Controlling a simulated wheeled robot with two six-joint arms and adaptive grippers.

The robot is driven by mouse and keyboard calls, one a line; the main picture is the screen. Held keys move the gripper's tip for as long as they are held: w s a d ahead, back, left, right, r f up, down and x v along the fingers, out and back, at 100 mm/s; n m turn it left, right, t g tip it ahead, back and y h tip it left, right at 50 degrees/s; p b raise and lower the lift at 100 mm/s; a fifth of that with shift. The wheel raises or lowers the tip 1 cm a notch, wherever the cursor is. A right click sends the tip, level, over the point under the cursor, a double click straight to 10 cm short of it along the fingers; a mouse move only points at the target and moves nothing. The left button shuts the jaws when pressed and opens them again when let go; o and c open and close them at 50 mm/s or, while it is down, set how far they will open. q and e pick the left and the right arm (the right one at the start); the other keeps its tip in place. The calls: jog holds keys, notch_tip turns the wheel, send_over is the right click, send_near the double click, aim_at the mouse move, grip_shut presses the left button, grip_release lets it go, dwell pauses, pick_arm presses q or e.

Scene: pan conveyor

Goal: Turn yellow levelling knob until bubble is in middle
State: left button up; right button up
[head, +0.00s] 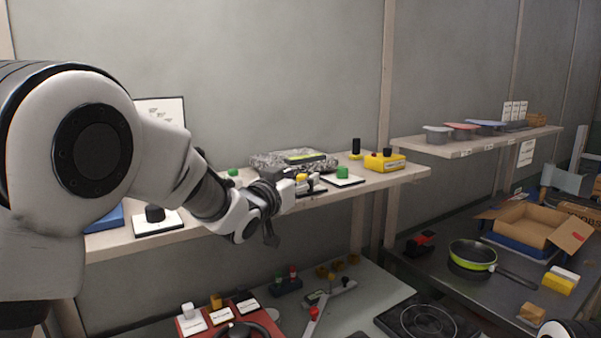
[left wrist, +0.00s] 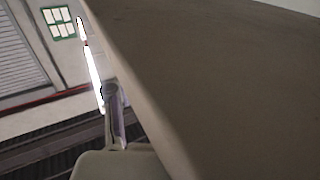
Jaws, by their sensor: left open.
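A yellow knob (head: 301,177) stands on a small dark plate with a white label on the wall shelf. Behind it lies a speckled grey block (head: 265,161) with a yellow-green level strip (head: 306,157) on top; the bubble is too small to make out. My left gripper (head: 308,182) is open at the yellow knob, its fingers beside it; I cannot tell whether they touch it. The left wrist view shows a plain brownish surface and part of a finger (left wrist: 113,112), with the knob not visible. My right gripper is out of view.
A green knob (head: 342,172) on a white plate stands just right of my left gripper. A black knob (head: 155,213) stands left. Below are a bench with controls and a pan (head: 472,254).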

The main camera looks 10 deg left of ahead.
pick_arm(q)
jog(key=shift+w+d, duration=0.1)
jog(key=shift+w, duration=0.35)
jog(key=shift+s, duration=0.1)
grip_shut()
jog(key=y+b, duration=0.1)
jog(key=n+y+b, duration=0.1)
jog(key=b, duration=0.1)
jog(key=shift+d+f+n, duration=0.2)
jog(key=shift+n, duration=0.1)
jog(key=shift+r+n+t+y+b, duration=0.15)
jog(key=shift+n+y+b, duration=0.25)
jog(key=shift+y, duration=0.35)
jog(key=shift+r+n+t+y+b, duration=0.15)
jog(key=shift+n+y+b, duration=0.2)
jog(key=shift+y, duration=0.4)
grip_release()
jog(key=shift+f, duration=0.1)
jog(key=s, duration=0.7)
jog(key=shift+s, duration=0.25)
